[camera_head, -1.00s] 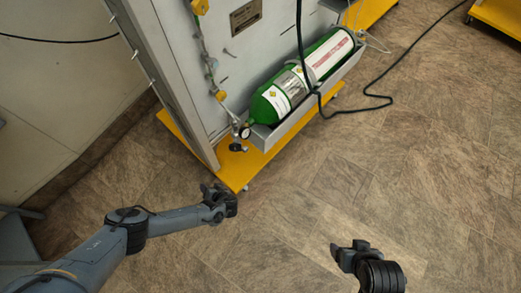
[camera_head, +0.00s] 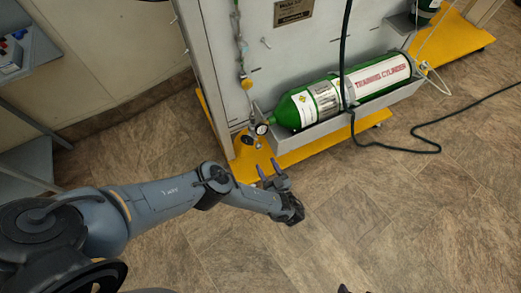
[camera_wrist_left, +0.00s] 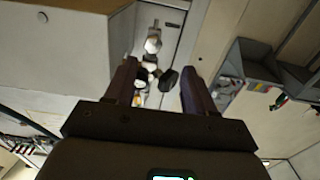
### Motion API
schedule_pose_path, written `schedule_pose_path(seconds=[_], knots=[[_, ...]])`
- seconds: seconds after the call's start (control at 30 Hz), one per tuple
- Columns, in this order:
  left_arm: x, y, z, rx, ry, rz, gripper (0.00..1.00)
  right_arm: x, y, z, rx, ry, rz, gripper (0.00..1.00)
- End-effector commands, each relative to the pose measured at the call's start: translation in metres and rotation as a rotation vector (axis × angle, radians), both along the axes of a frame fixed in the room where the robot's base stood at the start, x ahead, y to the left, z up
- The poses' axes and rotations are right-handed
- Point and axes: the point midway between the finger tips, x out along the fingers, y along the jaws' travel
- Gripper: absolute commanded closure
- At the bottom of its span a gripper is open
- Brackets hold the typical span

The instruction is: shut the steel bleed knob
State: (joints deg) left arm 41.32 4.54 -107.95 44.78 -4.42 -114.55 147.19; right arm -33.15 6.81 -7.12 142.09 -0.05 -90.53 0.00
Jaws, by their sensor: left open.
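The green and white training cylinder (camera_head: 330,97) lies in a grey tray on the trainer's side, with a small round gauge (camera_head: 261,129) at its valve end. Small fittings (camera_head: 248,140) sit beside the gauge; I cannot tell which one is the steel bleed knob. My left gripper (camera_head: 270,169) is open and empty, below and in front of the fittings, apart from them. In the left wrist view a pale round fitting (camera_wrist_left: 152,45) and a dark knob (camera_wrist_left: 168,80) show between the open fingers (camera_wrist_left: 158,76). Only a dark tip of my right gripper (camera_head: 344,289) shows at the bottom edge.
The grey trainer panel (camera_head: 265,65) stands on a yellow base (camera_head: 250,165). A dark hose (camera_head: 410,146) hangs over the cylinder and trails on the floor. A grey shelf (camera_head: 25,60) is at the left.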

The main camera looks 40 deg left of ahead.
Motion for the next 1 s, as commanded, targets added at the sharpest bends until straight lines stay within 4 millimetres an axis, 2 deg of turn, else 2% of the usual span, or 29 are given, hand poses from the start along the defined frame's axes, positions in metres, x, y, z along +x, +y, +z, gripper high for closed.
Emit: schedule_pose_path(seconds=[0.13,0.3,0.5,0.7,1.0], knots=[[0.011,0.021,0.0,-0.003,-0.003,0.001,0.46,-0.003,0.004,-0.008,0.013,0.009,-0.006,0.21],[0.023,0.046,0.0,-0.004,-0.003,0.001,0.46,-0.001,-0.001,-0.012,0.002,0.002,-0.009,0.21],[0.032,0.068,0.0,-0.003,0.0,0.0,0.46,0.0,-0.004,-0.017,-0.011,0.0,0.0,0.21],[0.037,0.077,0.001,-0.005,-0.001,0.0,0.46,0.0,-0.003,-0.019,-0.009,0.001,0.001,0.21],[0.037,0.078,0.001,-0.004,0.0,0.0,0.46,0.0,-0.002,-0.019,-0.005,0.001,-0.002,0.21]])
